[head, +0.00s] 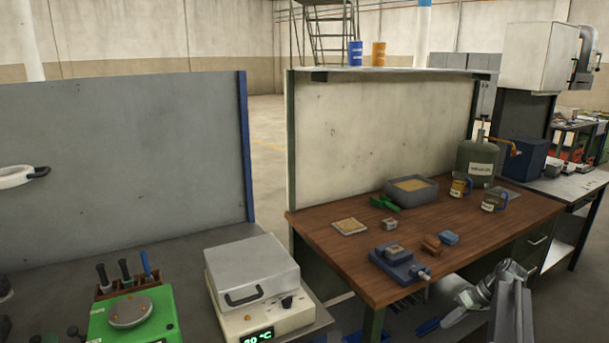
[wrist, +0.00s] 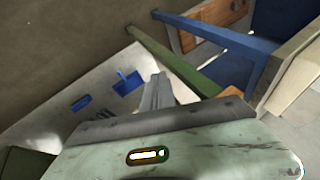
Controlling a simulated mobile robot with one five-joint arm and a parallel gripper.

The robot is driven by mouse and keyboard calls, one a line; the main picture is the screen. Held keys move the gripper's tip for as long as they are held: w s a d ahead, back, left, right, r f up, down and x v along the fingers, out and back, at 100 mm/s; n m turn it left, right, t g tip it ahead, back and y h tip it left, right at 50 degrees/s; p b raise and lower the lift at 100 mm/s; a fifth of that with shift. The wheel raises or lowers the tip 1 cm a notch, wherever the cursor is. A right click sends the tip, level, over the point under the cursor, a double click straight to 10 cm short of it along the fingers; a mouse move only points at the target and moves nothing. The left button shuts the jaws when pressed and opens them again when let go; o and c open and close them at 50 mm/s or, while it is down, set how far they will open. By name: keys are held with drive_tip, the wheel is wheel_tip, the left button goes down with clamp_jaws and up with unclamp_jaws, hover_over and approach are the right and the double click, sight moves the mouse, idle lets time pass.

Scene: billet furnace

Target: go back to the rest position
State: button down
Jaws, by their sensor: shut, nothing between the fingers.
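My gripper shows in the wrist view (wrist: 157,92) as two narrow grey fingers lying together, with nothing between them. The pale green housing of my wrist fills the bottom of that view. In the head view my arm is at the lower right, low beside the front edge of the wooden workbench (head: 330,250). My gripper's fingertips are hard to make out there.
A small blue vise (head: 400,264), grey sand tray (head: 411,192) and green canister (head: 478,163) stand on the bench. A hotplate box (head: 252,275) and green device (head: 133,318) are on the left bench. Blue items, including a dustpan-like one (wrist: 127,82), lie below my gripper.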

drive_tip(key=s+a+m+g+h+p, duration=0.1)
drive_tip(key=s+a, duration=0.3)
drive_tip(key=a, duration=1.2)
drive_tip(key=s+a+r+m+g+h+p, duration=0.1)
drive_tip(key=s+a+h+p, duration=0.2)
drive_tip(key=a, duration=1.3)
drive_tip(key=shift+s+a+h, duration=0.4)
drive_tip(key=shift+s+h, duration=0.3)
drive_tip(key=shift+s, duration=0.55)
